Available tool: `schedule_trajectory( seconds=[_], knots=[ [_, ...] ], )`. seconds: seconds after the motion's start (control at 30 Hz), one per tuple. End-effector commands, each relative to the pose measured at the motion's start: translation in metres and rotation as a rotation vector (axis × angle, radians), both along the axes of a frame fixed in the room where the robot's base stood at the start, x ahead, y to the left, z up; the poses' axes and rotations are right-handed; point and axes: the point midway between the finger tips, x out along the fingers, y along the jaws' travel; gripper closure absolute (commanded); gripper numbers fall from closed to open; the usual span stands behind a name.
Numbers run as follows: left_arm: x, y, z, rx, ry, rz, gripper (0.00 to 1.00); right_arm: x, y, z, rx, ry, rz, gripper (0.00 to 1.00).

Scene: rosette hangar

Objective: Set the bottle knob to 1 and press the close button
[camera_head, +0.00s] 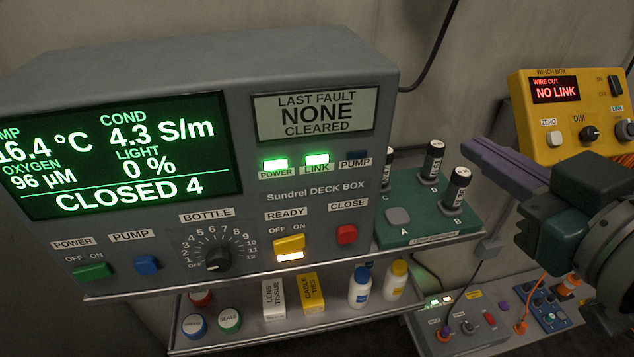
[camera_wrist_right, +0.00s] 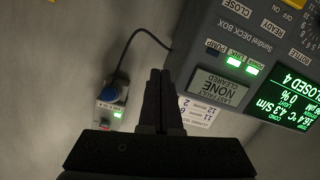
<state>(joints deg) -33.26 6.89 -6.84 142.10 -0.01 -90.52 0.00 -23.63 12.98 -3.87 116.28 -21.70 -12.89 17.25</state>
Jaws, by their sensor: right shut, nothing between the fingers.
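The grey deck box (camera_head: 300,65) fills the left and middle of the head view. Its black bottle knob (camera_head: 217,258) sits in a dial marked OFF to 12; I cannot tell where the pointer stands. The red close button (camera_head: 347,234) is to the knob's right. The green screen (camera_head: 120,155) reads CLOSED 4; it also shows in the wrist view (camera_wrist_right: 293,100). My right gripper (camera_head: 474,150) is shut and empty, right of the box and apart from knob and button. Its fingers (camera_wrist_right: 158,74) point at the wall side in the wrist view. My left gripper is out of view.
A yellow READY switch (camera_head: 289,243) lies between knob and close button. A green tray (camera_head: 400,238) with several black-capped vials stands right of the box. A yellow winch box (camera_head: 540,115) is behind my right arm. A lower shelf (camera_head: 270,328) holds bottles and cartons.

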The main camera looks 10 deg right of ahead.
Motion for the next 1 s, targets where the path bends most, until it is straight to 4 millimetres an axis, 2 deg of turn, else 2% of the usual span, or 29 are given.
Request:
schedule_trajectory(
  seconds=[0.03,0.33,0.6,0.8,1.0],
  knots=[
    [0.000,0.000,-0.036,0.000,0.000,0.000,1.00,0.003,0.003,-0.030,-0.007,-0.044,0.028,1.00],
    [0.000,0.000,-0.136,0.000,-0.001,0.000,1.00,0.005,0.035,-0.100,-0.028,-0.295,0.266,1.00],
    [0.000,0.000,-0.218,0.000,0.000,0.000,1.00,-0.016,0.067,-0.170,-0.028,-0.453,0.526,1.00],
    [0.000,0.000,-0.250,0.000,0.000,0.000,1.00,-0.033,0.082,-0.202,-0.018,-0.508,0.667,1.00],
    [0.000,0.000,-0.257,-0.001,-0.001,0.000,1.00,-0.040,0.086,-0.209,-0.012,-0.523,0.718,1.00]
  ],
)
